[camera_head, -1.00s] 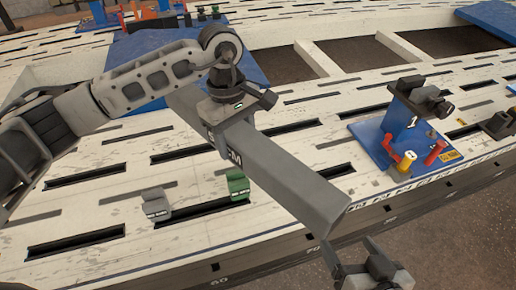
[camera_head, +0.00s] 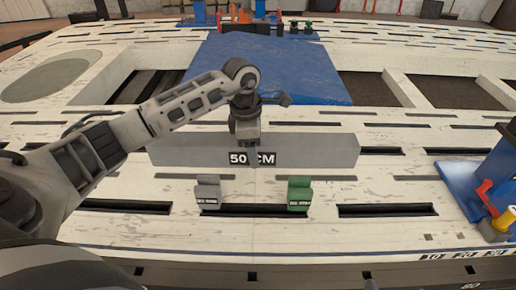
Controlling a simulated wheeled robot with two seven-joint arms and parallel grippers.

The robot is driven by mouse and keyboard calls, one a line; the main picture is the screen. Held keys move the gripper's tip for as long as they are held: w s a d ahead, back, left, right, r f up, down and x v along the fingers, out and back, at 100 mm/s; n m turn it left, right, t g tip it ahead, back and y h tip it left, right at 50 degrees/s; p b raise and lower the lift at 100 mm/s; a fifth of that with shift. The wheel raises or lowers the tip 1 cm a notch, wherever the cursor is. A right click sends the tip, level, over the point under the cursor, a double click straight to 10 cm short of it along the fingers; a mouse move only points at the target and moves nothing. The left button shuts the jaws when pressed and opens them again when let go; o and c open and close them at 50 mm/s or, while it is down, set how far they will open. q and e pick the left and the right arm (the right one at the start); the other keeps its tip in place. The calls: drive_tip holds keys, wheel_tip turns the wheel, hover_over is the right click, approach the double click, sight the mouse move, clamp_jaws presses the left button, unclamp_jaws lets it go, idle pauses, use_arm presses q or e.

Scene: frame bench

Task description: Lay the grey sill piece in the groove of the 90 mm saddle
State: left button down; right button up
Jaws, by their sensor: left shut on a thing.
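The grey sill piece (camera_head: 300,150) is a long straight bar with a "50 CM" label. It lies level across the picture, behind two small saddles. My left gripper (camera_head: 246,138) is shut on it near its middle, from above. Whether the bar is clear of the bench is hard to tell. A grey saddle (camera_head: 208,191) and a green saddle (camera_head: 299,192) stand apart in front of the bar, by a slot. Their labels are too small to read, so I cannot tell which is 90 mm. My right gripper is not in view.
The pale slotted bench (camera_head: 150,235) has a blue mat (camera_head: 290,70) behind the bar. A blue fixture (camera_head: 470,185) with red and yellow parts stands at the right edge. Openings lie at the back. The bench front is mostly clear.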

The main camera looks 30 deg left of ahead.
use_arm(q)
drive_tip(key=shift+w+r, duration=0.15)
drive_tip(key=shift+r, duration=0.1)
